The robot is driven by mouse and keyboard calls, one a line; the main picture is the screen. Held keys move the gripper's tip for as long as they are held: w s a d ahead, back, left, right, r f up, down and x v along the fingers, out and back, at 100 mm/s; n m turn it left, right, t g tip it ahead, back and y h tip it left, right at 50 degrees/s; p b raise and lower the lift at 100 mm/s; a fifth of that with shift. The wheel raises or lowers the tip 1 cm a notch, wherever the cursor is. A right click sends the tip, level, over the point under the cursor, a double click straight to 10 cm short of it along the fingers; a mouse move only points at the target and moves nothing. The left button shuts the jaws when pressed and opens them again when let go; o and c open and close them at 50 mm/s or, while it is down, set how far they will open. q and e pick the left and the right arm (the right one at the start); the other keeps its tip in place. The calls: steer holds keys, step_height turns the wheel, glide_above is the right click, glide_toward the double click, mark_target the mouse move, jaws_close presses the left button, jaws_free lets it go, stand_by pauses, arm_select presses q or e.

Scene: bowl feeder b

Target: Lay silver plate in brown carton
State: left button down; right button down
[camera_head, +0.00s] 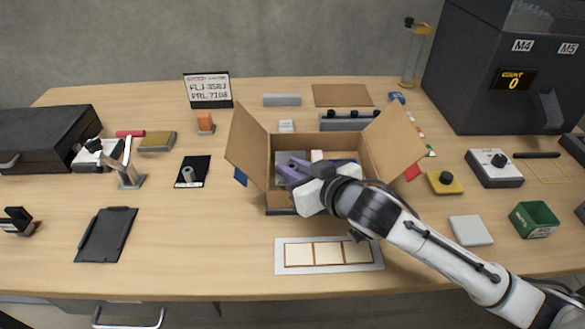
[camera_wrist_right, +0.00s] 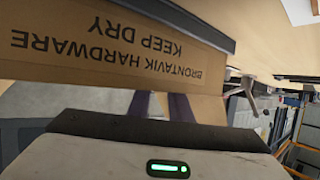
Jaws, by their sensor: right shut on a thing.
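The brown carton (camera_head: 300,142) stands open at mid-table with its side flaps spread left and right. My right gripper (camera_head: 287,171), with purple fingers, reaches down into its left half. A grey flat piece, which looks like the silver plate (camera_head: 287,158), shows at the fingertips inside the carton; the gripper is shut on it, though the grip itself is mostly hidden. In the right wrist view the carton (camera_wrist_right: 110,50) shows a printed flap close in front, and the purple fingers (camera_wrist_right: 160,104) are partly hidden behind the gripper body. My left gripper is out of view.
Pink and blue items lie in the carton. In front lies a white tray with three cream squares (camera_head: 328,255).

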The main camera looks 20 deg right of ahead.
steer(key=shift+f, duration=0.6)
steer(key=c, duration=1.9)
jaws_free()
steer(key=shift+f, duration=0.1)
steer(key=shift+s+f, duration=0.1)
steer(key=r+v, duration=0.1)
steer(key=v, duration=1.1)
steer(key=shift+r, duration=0.25)
